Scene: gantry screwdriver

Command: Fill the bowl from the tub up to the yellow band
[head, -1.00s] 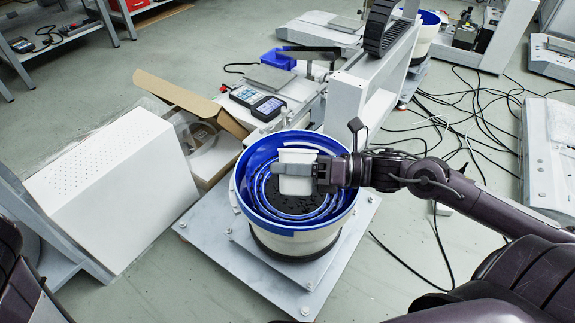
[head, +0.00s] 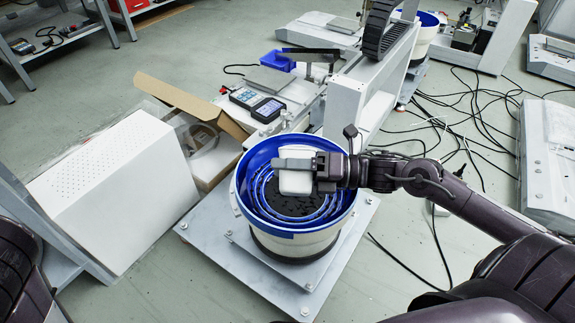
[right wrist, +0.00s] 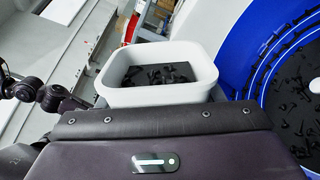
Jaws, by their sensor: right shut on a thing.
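The bowl (head: 256,232) is a white feeder drum with a blue inside wall and spiral track. Black screws cover its floor, and they also show in the right wrist view (right wrist: 292,92). My right gripper (head: 293,165) is shut on the white tub (head: 295,185) and holds it over the bowl. The tub's mouth is turned from the head camera. In the right wrist view the tub (right wrist: 160,95) shows its rim and several black screws inside. I cannot make out the yellow band. My left gripper is out of view.
A grey base plate (head: 205,232) carries the bowl. A white perforated box (head: 110,175) and an open carton (head: 205,110) stand left. Cables (head: 470,120) lie on the floor at right.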

